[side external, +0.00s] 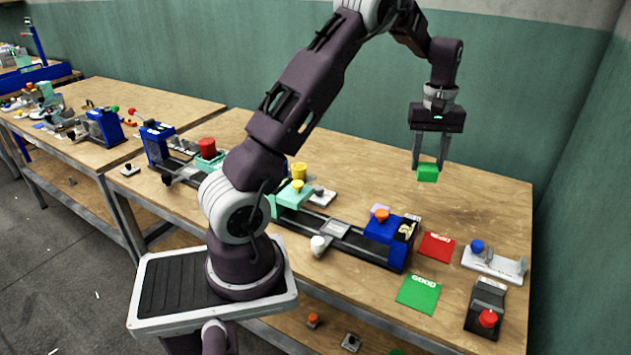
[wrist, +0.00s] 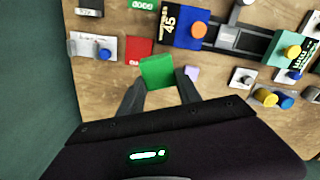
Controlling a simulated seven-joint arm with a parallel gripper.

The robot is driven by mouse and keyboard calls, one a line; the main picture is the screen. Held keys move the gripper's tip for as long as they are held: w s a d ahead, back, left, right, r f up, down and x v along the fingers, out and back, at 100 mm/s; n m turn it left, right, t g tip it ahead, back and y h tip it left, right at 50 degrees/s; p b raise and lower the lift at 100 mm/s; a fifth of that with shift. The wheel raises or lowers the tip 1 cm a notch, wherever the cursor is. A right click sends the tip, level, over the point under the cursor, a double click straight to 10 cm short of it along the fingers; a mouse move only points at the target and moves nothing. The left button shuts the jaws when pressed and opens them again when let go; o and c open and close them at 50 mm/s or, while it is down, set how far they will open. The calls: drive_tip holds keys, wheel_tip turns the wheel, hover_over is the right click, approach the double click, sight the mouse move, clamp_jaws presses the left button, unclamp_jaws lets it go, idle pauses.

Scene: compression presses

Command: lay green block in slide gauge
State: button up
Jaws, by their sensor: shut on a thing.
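My gripper (side external: 430,160) is shut on the green block (side external: 427,173) and holds it in the air above the back right of the table. In the wrist view the block (wrist: 157,72) sits between the fingertips (wrist: 160,84), in front of the red mat. A low white fixture with a blue knob and upright grey plates (side external: 508,265) stands at the table's right; it may be the slide gauge, but I cannot read a label. It also shows at the upper left of the wrist view (wrist: 78,46). The block is apart from it.
A red mat (side external: 436,247) and a green mat (side external: 418,292) lie left of the white fixture. A dark device with a red knob (side external: 486,305) stands in front. A long press with a blue end block (side external: 385,230) lies further left. The back right tabletop is clear.

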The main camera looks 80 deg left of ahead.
drive_tip(key=s+a+f+n, duration=0.1)
drive_tip(key=a+f+n, duration=0.15)
drive_tip(key=a, duration=0.35)
drive_tip(key=s+a+f+n, duration=0.2)
drive_tip(key=a+n, duration=0.1)
drive_tip(key=a, duration=0.2)
drive_tip(key=n, duration=0.8)
hover_over(345, 195)
drive_tip(key=d, duration=0.1)
wheel_tip(345, 195, down, 6)
drive_tip(key=f, duration=1)
drive_tip(key=shift+a+f, duration=0.15)
drive_tip(key=shift+a, duration=0.2)
drive_tip(key=shift+f, duration=0.2)
drive_tip(key=shift+f, duration=0.1)
drive_tip(key=o, duration=1.3)
